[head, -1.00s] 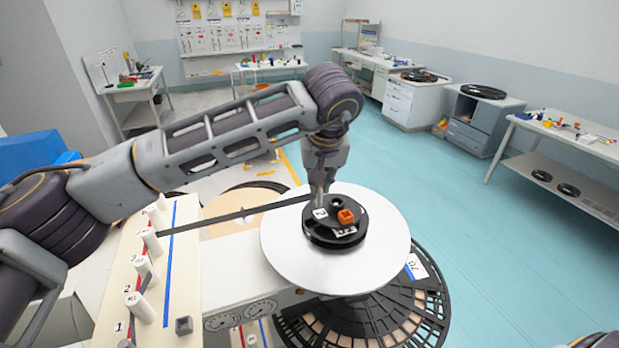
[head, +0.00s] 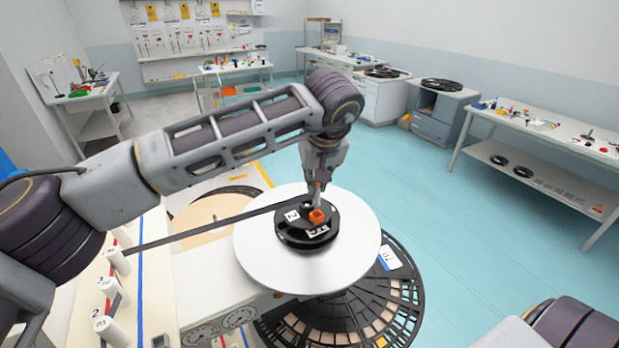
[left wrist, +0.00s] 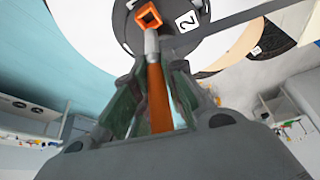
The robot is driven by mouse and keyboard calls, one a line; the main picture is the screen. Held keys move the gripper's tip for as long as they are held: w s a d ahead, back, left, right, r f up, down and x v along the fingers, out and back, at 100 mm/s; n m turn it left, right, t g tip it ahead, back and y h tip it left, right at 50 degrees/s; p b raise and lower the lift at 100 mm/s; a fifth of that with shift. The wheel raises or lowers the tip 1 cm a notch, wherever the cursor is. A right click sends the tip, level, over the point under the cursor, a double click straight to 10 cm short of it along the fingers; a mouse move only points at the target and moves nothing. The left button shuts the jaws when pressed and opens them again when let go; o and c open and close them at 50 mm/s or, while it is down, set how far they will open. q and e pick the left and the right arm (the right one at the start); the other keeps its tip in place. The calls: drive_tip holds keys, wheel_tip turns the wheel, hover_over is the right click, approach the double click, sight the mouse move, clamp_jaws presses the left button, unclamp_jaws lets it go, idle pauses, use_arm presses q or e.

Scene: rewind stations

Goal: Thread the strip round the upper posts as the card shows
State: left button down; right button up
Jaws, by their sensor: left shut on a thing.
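My left gripper (head: 317,196) is over the black hub (head: 291,238) of the white disc (head: 262,262). It is shut on an orange handle (left wrist: 158,95), seen between its fingers in the left wrist view. The handle's grey tip reaches toward an orange square piece (head: 317,217) on the hub; I cannot tell whether they join. The dark strip (head: 215,224) runs straight from the white posts (head: 117,262) at left to the hub, its end there hidden near the gripper. The posts stand on a cream board (head: 75,292); the upper ones are partly behind my left arm. My right gripper is out of view.
A black slotted carousel (head: 385,300) lies below the disc, and dials (head: 238,317) are on the station's front. A side table (head: 560,135) stands at right. The blue-green floor (head: 470,230) between is clear.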

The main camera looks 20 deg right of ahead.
sight(315, 193)
use_arm(q)
drive_tip(key=shift+f+b, duration=1.65)
drive_tip(key=shift+f, duration=0.55)
idle(0.5)
drive_tip(key=c, duration=1.4)
unclamp_jaws()
drive_tip(key=shift+v, duration=6)
drive_tip(key=shift+s+f, duration=0.1)
